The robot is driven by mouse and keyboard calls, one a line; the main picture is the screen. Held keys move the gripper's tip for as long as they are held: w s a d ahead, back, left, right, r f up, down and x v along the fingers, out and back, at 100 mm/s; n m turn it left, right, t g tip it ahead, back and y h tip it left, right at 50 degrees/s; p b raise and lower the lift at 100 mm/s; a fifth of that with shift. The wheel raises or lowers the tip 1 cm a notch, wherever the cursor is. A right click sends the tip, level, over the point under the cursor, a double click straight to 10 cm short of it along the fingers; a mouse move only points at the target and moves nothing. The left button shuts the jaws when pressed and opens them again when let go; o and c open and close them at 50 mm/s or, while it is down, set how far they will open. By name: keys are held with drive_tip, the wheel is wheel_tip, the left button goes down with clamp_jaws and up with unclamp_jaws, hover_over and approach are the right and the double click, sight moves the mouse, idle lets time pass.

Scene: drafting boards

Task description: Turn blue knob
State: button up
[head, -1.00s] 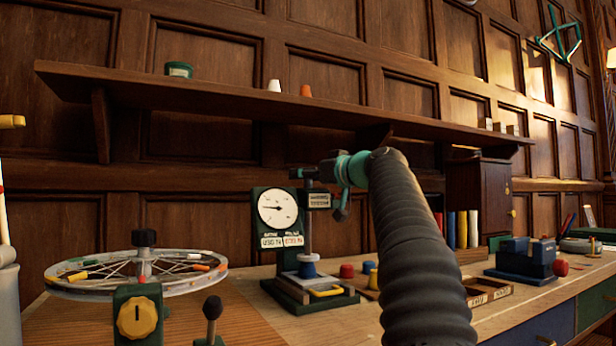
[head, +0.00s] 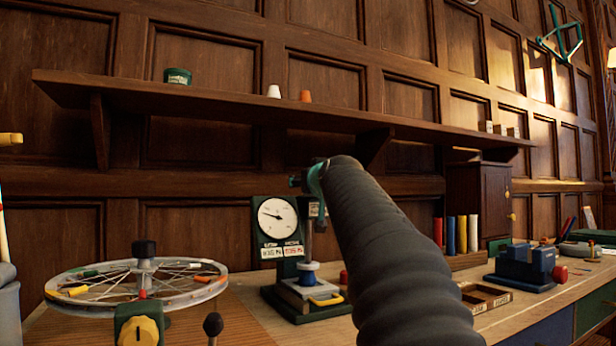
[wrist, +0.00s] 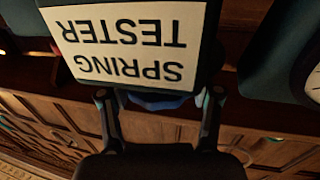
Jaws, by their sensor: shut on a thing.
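The spring tester (head: 268,250) is a dark green stand with a round dial and two small readouts. Its "SPRING TESTER" label (wrist: 125,38) fills the upper wrist view, upside down. A blue knob (wrist: 158,103) shows partly below the label, between the two fingertips. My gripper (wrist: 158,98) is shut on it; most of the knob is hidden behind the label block. In the head view, my arm covers the tester's upper right side, and the knob is hidden there. A white and blue piece (head: 308,272) stands on the tester's lower platform.
A spoked wheel on a stand (head: 140,280) is at the left. A wooden tray (head: 485,297) and a blue vise (head: 525,265) stand on the bench to the right. A long shelf (head: 230,112) runs above my arm.

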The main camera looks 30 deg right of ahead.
drive_tip(key=shift+m+h+p, duration=0.4)
drive_tip(key=shift+h+p, duration=0.2)
drive_tip(key=shift+p, duration=0.15)
drive_tip(key=o, duration=1.1)
drive_tip(key=shift+o, duration=0.2)
drive_tip(key=v, duration=1.2)
